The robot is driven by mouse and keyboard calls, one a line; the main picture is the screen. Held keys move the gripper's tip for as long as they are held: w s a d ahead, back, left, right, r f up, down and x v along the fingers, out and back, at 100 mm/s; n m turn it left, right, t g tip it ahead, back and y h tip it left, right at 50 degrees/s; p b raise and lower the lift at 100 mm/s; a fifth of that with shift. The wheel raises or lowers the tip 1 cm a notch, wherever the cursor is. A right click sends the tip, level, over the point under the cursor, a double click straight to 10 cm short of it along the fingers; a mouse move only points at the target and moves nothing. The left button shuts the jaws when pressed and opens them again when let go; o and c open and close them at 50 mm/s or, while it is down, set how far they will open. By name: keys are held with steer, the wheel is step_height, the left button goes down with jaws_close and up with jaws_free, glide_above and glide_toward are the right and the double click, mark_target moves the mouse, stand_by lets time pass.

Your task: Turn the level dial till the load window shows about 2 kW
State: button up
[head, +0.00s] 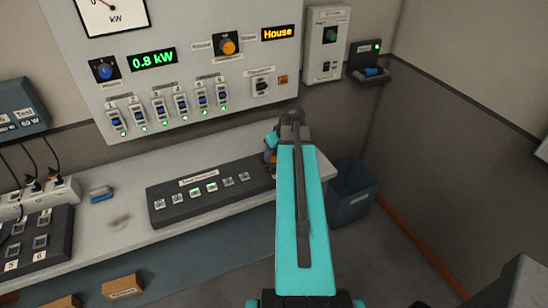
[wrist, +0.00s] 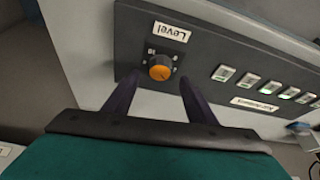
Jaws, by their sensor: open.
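The level dial (wrist: 160,72) is a small round orange knob on a dark panel (wrist: 130,50), beside an upside-down "Level" label (wrist: 172,32) in the wrist view. My gripper (wrist: 159,82) is open, its two dark fingers to either side of the dial with gaps between. I cannot tell whether the fingertips reach down around it. In the head view my arm hides the dial at the right end of the dark desk panel (head: 165,217).
The wall panel (head: 185,15) carries several blue faders, a blue knob (head: 103,70), another orange knob (head: 228,46) and a "House" display (head: 281,33). A blue-grey bin (head: 352,195) stands right of the desk.

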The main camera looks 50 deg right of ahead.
mark_target(273, 160)
steer(key=shift+p+x, duration=0.75)
steer(key=shift+x, duration=1.6)
steer(key=c, duration=1)
